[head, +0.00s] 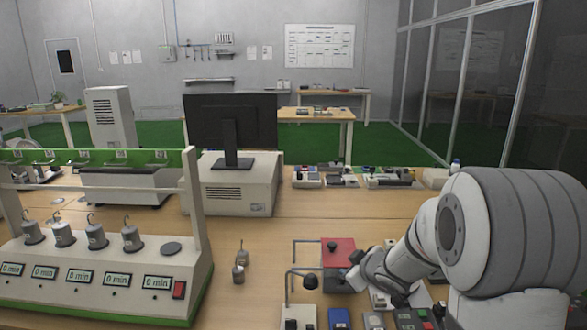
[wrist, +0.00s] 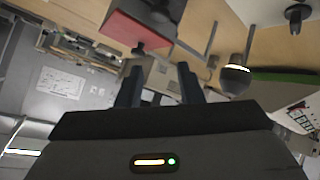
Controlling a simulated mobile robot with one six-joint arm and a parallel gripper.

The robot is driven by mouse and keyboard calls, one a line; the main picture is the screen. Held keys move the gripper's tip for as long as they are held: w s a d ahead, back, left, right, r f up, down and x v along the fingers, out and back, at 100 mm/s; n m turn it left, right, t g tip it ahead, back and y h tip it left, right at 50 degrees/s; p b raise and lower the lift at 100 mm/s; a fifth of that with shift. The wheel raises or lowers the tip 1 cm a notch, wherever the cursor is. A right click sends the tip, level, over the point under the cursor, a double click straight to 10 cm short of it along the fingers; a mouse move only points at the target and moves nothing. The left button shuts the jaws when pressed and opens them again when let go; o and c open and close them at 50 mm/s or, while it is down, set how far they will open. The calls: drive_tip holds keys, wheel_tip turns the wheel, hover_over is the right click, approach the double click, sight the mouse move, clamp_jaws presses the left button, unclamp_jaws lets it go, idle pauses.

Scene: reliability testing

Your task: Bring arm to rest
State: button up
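My arm (head: 400,258) reaches in from the right of the head view, low over the workbench. Its end, my gripper (head: 352,281), is beside a red-topped box and partly hidden by the arm. In the wrist view the two dark fingers of my gripper (wrist: 160,82) stand apart with nothing held between them. The wrist view is steeply tilted, with the room at the lower left and the bench along the top.
The red box (head: 338,252) with a black knob and a black-headed metal stand (head: 309,281) are close to my gripper. A timer rig (head: 100,278) is at left, a monitor (head: 231,120) behind.

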drive_tip(key=s+d+r+m+h, duration=0.4)
drive_tip(key=s, duration=0.2)
drive_tip(key=s+a+r+m+g+p, duration=0.1)
drive_tip(key=s+a+r+m+g, duration=0.1)
drive_tip(key=s, duration=1)
drive_tip(key=s+a+r+m+g+p, duration=0.1)
drive_tip(key=s+g, duration=0.4)
drive_tip(key=s, duration=0.8)
drive_tip(key=shift+a+r+m+y+p, duration=0.45)
drive_tip(key=shift+a+m, duration=0.25)
drive_tip(key=shift+m, duration=0.4)
